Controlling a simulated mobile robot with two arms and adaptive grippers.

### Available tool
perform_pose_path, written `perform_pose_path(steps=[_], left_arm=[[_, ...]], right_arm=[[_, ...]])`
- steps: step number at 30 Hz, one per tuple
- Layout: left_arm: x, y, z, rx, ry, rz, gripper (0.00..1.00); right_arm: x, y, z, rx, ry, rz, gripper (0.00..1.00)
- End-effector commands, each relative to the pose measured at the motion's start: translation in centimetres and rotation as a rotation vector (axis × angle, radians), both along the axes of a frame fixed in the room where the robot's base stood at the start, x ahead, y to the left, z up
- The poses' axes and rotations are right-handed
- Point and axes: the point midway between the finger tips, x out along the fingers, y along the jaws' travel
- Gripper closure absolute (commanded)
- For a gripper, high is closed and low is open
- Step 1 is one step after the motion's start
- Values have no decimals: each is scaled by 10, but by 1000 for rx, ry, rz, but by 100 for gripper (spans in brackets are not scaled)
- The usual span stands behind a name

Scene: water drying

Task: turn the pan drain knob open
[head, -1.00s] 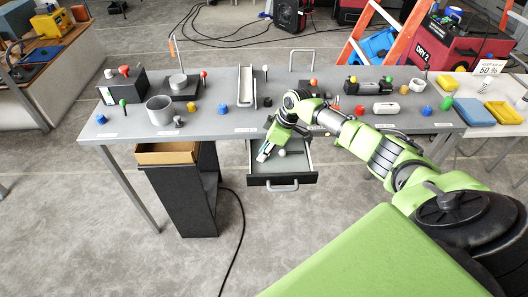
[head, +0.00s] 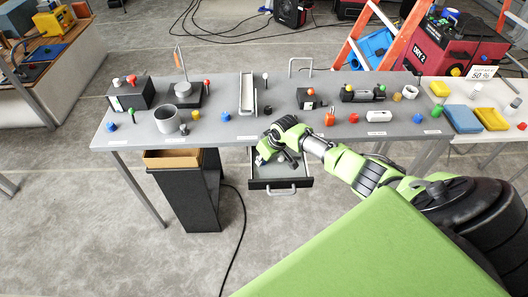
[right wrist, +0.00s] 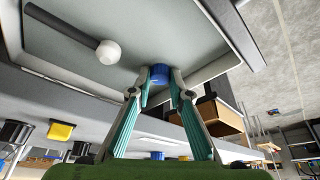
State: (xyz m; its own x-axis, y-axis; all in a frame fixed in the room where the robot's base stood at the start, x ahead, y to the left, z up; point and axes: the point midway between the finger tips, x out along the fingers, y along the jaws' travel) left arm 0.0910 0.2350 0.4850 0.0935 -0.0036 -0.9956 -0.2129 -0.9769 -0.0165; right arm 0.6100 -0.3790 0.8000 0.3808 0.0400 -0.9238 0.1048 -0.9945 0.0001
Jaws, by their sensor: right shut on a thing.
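The pan (head: 302,168) is a pale grey tray with a dark front, pulled out like a drawer below the table. A blue knob (right wrist: 160,74) stands on the pan's floor in the right wrist view. My right gripper (right wrist: 160,90) is shut on the blue knob, with a teal-lined finger on each side of it. In the head view my right gripper (head: 264,157) reaches down into the left part of the pan, and the knob is hidden there. A dark rod with a white ball end (right wrist: 108,52) lies in the pan beside the gripper. My left gripper is not in view.
The pan's front handle (head: 281,191) faces me. A dark stand with an open cardboard-coloured top (head: 172,158) is just left of the pan. The grey table (head: 225,140) above holds a grey cup (head: 167,121) and several coloured knobs.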

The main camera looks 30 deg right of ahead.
Motion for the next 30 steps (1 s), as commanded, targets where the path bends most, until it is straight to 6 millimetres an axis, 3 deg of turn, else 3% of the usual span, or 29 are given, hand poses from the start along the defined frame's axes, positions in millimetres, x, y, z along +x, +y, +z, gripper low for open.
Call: perform_pose_path(steps=[3, 12, 30], left_arm=[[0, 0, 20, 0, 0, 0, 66], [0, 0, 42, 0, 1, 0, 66], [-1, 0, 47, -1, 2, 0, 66]], right_arm=[[0, 4, 6, 4, 0, -109, 100], [1, 5, 3, 4, 0, -394, 100], [2, 5, 0, 3, 1, -846, 100]])
